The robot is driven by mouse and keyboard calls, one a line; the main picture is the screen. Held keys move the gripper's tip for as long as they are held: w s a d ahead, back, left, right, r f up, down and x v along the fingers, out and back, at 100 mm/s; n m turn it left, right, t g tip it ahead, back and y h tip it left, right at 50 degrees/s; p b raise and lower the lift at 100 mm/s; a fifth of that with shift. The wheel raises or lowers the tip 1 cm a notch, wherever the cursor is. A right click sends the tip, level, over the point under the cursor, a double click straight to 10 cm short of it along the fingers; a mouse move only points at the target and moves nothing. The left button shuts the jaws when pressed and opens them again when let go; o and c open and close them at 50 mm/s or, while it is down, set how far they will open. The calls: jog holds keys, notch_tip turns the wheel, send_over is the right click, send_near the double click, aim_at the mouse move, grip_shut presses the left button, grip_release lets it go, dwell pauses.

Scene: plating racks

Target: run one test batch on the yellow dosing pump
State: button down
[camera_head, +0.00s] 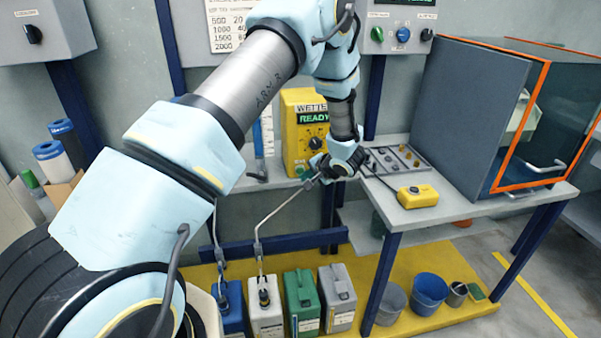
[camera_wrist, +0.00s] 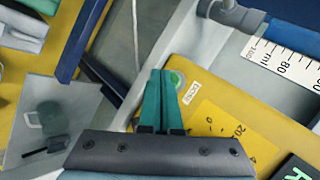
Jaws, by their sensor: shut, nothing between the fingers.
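The yellow dosing pump (camera_head: 296,152) stands at the back of the bench, its display (camera_head: 313,116) reading READY. A black knob (camera_head: 316,143) sits below the display. In the wrist view the pump's yellow face (camera_wrist: 262,142) fills the lower right, with part of a dial scale. A round green button (camera_wrist: 177,80) shows right at my fingertips, partly hidden by them. My gripper (camera_wrist: 163,74) has teal fingers, shut together with nothing between them. I cannot tell whether the tips touch the button. In the head view my gripper (camera_head: 318,177) is low in front of the pump.
A white ml scale (camera_wrist: 285,65) and blue-grey pipe fitting (camera_wrist: 238,14) lie close beside the pump. A yellow pendant box (camera_head: 417,196) and a grey rack (camera_head: 397,160) are on the right bench. Several canisters (camera_head: 300,300) and buckets (camera_head: 428,290) stand below. An orange-framed cabinet (camera_head: 460,110) is at right.

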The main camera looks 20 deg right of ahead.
jog(key=shift+w+r+p, duration=0.1)
jog(key=shift+w+p, duration=0.25)
jog(key=shift+p, duration=0.25)
jog(key=shift+w+d+p, duration=0.1)
jog(key=shift+w+p, duration=0.35)
jog(key=shift+w, duration=0.15)
dwell(1.0)
jog(key=shift+s, duration=0.1)
jog(key=shift+s+p, duration=0.45)
jog(key=shift+s, duration=0.4)
jog(key=shift+s+a+p, duration=0.2)
jog(key=shift+s+p, duration=0.25)
jog(key=shift+s, duration=0.8)
jog(key=shift+s+a+p, duration=0.2)
jog(key=shift+s+p, duration=0.25)
jog(key=shift+s, duration=0.8)
